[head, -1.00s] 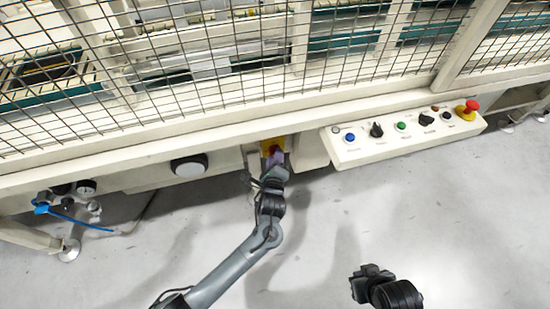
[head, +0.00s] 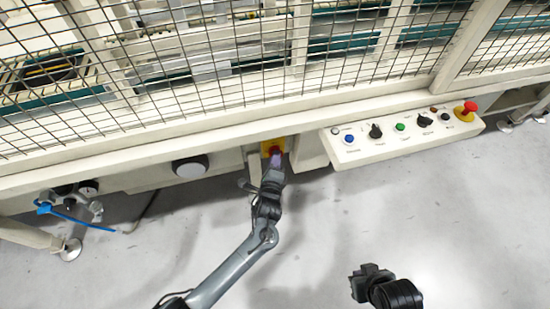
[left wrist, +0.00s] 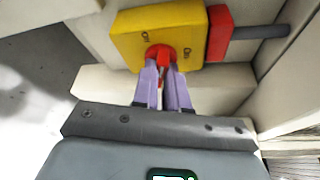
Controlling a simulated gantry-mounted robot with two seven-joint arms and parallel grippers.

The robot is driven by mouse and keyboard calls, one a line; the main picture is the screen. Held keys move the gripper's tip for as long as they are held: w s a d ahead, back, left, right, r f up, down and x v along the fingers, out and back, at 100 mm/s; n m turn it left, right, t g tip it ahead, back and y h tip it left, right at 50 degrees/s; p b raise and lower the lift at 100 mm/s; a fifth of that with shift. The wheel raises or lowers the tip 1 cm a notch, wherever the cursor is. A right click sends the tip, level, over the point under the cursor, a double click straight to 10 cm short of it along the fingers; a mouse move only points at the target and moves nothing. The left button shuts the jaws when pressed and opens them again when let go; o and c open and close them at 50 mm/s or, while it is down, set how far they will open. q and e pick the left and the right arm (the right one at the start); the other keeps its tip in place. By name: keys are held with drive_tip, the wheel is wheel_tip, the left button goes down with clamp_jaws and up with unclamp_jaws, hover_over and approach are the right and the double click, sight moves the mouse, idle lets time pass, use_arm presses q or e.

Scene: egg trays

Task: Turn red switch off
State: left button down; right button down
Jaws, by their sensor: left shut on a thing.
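The red switch (left wrist: 160,52) is a red knob on a yellow box (left wrist: 128,24), with small dark labels above and to the right of the knob. In the head view the yellow box (head: 266,146) sits low on the machine front, partly hidden by my gripper. My left gripper (left wrist: 163,72) has its two purple fingers closed around the knob's red handle, which shows between them. It also shows in the head view (head: 276,158). My right gripper (head: 370,274) hangs over the floor at the lower right, away from the switch; its fingers are not clear.
A white control panel (head: 375,151) with several buttons and a red emergency stop (head: 470,106) stands to the right of the switch. A round white dial (head: 188,167) is to its left. Wire mesh rises above. The grey floor in front is clear.

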use_arm(q)
drive_tip(key=shift+f+n+t+h+b, duration=0.2)
drive_tip(key=shift+n+t+b, duration=0.15)
drive_tip(key=shift+n, duration=0.55)
drive_tip(key=shift+f+n+t+h+b, duration=0.1)
drive_tip(key=shift+n+t+h+b, duration=0.2)
drive_tip(key=shift+n, duration=0.6)
drive_tip(key=shift+r, duration=0.1)
drive_tip(key=c, duration=1.2)
unclamp_jaws()
drive_tip(key=shift+o, duration=0.2)
drive_tip(key=shift+s+a, duration=0.1)
